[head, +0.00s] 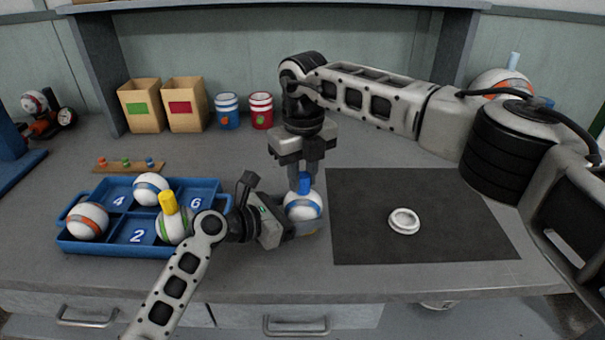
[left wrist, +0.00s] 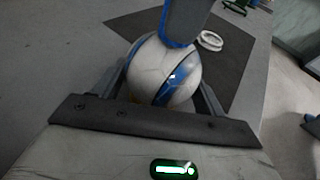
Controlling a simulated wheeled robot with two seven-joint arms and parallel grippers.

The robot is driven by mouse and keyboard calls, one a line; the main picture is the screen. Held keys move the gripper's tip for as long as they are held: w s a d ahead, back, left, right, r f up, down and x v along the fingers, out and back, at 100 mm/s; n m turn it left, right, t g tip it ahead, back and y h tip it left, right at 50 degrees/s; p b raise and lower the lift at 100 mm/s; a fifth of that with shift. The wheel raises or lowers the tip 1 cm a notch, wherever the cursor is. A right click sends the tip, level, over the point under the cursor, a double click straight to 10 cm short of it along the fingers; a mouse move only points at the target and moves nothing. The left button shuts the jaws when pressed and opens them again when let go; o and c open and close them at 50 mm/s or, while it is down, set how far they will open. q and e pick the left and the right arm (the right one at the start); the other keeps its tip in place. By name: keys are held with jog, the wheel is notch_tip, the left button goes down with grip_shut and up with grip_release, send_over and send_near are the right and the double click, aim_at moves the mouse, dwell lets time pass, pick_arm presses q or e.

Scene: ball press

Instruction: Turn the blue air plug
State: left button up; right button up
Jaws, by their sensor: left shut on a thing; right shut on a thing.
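A white ball with blue bands (head: 303,207) is held just left of the dark mat. My left gripper (head: 302,226) is shut on this ball; in the left wrist view its fingers lie on both sides of the ball (left wrist: 150,72). The blue air plug (head: 305,183) stands upright on top of the ball; it also shows at the top of the left wrist view (left wrist: 184,22). My right gripper (head: 305,175) points down from above and is shut on the plug. Its fingers hide part of the plug.
A blue tray (head: 100,249) with several balls, one with a yellow plug (head: 168,201), stands at left. A white ring (head: 404,221) lies on the dark mat (head: 460,238). Boxes and cans stand at the back. A ball with a light-blue plug (head: 500,82) is at back right.

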aim_at(303, 175)
pick_arm(q)
jog(key=shift+s+a+f, duration=0.1)
jog(key=shift+f, duration=0.25)
pick_arm(e)
jog(key=shift+r+m, duration=0.2)
jog(key=shift+m, duration=0.6)
jog(key=o, duration=1)
pick_arm(q)
jog(key=shift+r, duration=0.15)
pick_arm(e)
jog(key=shift+f, duration=0.1)
pick_arm(q)
jog(key=shift+r, duration=0.2)
pick_arm(e)
notch_tip(303, 175, up, 12)
pick_arm(q)
jog(key=o, duration=0.9)
